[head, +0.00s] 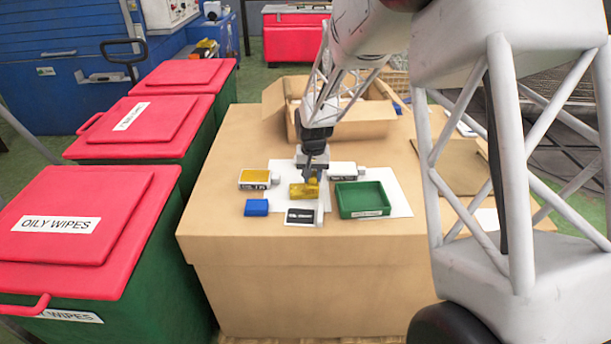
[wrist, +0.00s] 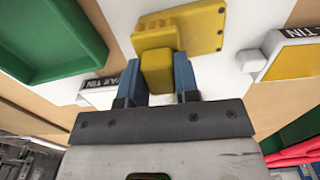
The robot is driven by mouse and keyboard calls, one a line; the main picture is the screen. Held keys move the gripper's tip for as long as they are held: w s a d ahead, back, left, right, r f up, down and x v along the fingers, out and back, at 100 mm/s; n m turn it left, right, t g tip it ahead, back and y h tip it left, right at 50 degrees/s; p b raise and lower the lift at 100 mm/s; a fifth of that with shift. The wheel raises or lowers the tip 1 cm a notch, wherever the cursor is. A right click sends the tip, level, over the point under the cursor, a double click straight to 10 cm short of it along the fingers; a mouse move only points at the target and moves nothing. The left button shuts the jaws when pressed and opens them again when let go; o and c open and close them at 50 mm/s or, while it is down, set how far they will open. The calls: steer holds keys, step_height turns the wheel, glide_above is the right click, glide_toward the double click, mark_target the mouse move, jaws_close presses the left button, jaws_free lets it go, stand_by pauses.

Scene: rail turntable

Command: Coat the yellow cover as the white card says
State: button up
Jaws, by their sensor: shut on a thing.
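The yellow cover (head: 299,191) lies flat on a white sheet on the table; it shows as a plate with small holes in the wrist view (wrist: 203,30). My gripper (head: 315,177) is above its right end, pointing down. The blue-tipped fingers (wrist: 160,82) are shut on a brighter yellow block (wrist: 158,70) with a wider foot at the cover. I cannot tell whether block and cover are one piece. A white card (head: 302,216) with a black panel lies in front; its small text is unreadable.
An empty-looking green tray (head: 362,199) is right of the cover, and a blue block (head: 256,207) is at front left. An open cardboard box (head: 355,125) stands behind. Red-lidded bins (head: 80,225) line the left. The table's front is clear.

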steer(key=shift+d+f, duration=0.1)
steer(key=shift+d, duration=0.45)
steer(key=shift+s+a, duration=0.15)
steer(key=shift+a, duration=1.7)
steer(key=shift+s+a, duration=0.15)
steer(key=shift+a, duration=1.7)
step_height(320, 180, up, 8)
steer(key=shift+f, duration=0.1)
